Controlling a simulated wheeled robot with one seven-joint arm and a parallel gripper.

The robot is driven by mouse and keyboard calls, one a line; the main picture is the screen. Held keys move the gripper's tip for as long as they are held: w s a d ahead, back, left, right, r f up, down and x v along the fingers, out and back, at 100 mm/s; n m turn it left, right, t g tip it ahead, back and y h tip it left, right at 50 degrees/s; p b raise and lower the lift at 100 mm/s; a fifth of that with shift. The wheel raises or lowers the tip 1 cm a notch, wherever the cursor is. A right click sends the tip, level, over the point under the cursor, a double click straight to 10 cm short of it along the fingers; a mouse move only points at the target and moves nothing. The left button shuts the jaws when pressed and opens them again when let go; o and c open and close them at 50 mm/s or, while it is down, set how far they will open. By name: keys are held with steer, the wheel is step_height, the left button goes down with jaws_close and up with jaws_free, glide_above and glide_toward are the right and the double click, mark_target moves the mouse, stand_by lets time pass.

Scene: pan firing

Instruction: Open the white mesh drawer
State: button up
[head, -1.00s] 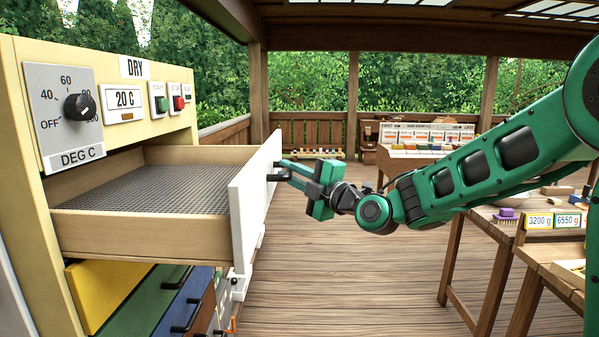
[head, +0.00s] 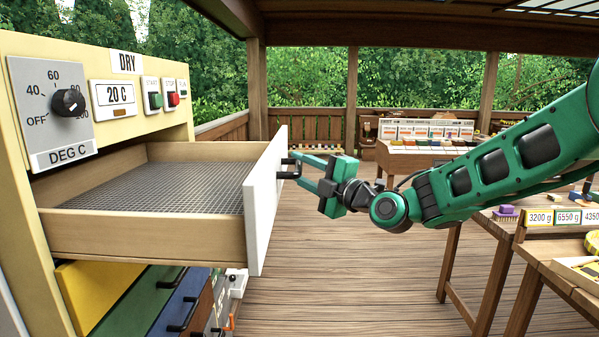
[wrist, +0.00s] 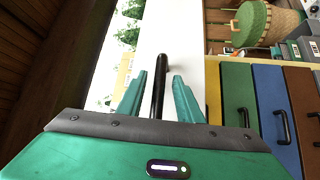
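The white mesh drawer (head: 262,210) is pulled well out of the yellow dryer cabinet, with its wire mesh floor (head: 165,190) in plain view. It has a white front and pale wooden sides. Its black handle (head: 291,168) stands out from the front. My gripper (head: 304,169) is at the handle, to the right of the drawer front. In the wrist view the green fingers (wrist: 160,95) are apart on either side of the black handle (wrist: 160,75), with a gap showing on both sides.
Closed coloured drawers (head: 135,300) with black handles sit below the mesh drawer. A wooden table (head: 545,250) with number signs stands at right. The plank floor (head: 345,270) between is clear.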

steer(key=v, duration=1)
steer(key=shift+s+d, duration=0.25)
steer(key=shift+f, duration=0.15)
steer(key=s+d+f+m+g+h, duration=0.45)
steer(key=s+d+f+m, duration=0.2)
steer(key=d+f, duration=0.35)
steer(key=s+d+f+m+g+h, duration=0.3)
steer(key=s+d+f+m+h, duration=0.25)
steer(key=d+f+m, duration=0.45)
steer(key=s+d+m+g+h, duration=0.1)
steer(key=s+d+m+g, duration=0.1)
steer(key=s+d+m, duration=0.2)
steer(key=s+d+f+m+g+h, duration=0.1)
steer(key=s+d+m, duration=0.3)
steer(key=s, duration=0.7)
steer(key=s+d+f+m+g+h, duration=0.1)
steer(key=s+d+m+g, duration=0.3)
steer(key=s+m, duration=0.3)
steer(key=shift+s+d+f, duration=0.2)
steer(key=shift+s+d, duration=0.1)
steer(key=shift+d, duration=0.25)
